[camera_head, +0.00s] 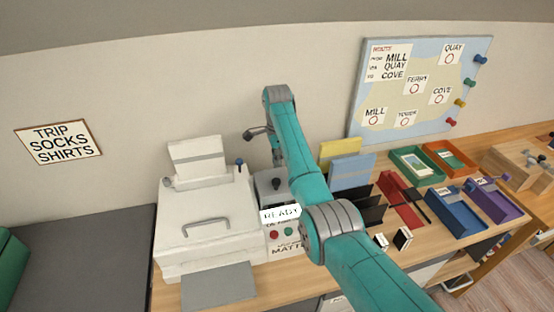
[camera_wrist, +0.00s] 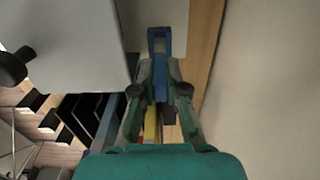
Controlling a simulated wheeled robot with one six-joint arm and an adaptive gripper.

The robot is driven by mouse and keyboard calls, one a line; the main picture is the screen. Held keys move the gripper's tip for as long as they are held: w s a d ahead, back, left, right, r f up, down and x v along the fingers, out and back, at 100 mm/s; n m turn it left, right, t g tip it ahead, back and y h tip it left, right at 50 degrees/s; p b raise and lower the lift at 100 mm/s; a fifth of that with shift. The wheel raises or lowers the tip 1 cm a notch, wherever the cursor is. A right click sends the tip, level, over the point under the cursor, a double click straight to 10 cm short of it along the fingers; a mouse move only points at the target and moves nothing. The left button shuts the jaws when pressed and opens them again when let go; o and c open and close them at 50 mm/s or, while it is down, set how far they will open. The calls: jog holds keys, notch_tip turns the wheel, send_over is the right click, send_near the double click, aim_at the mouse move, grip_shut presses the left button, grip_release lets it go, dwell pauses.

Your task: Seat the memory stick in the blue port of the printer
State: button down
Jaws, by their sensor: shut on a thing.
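In the wrist view my gripper (camera_wrist: 160,88) is shut on a blue piece with a loop-like far end, which I take as the memory stick (camera_wrist: 160,38). It points away from the fingers, beside a pale grey housing and near the wall. The white printer (camera_head: 205,220) stands at the left of the desk in the head view, with a paper sheet upright at its back. In the head view my fingertips and the stick are hidden behind my arm and the box.
A black knob (camera_wrist: 12,66) sticks out at the left of the wrist view. The wall (camera_wrist: 265,70) is close on the right. Yellow (camera_head: 339,152) and blue folders, black racks, and blue (camera_head: 455,214) and purple trays fill the desk to the right.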

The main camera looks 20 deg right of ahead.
jog(key=shift+f, duration=1.6)
jog(key=c, duration=1.1)
grip_release()
jog(key=shift+f, duration=0.1)
notch_tip(320, 180, up, 12)
jog(key=shift+r, duration=0.1)
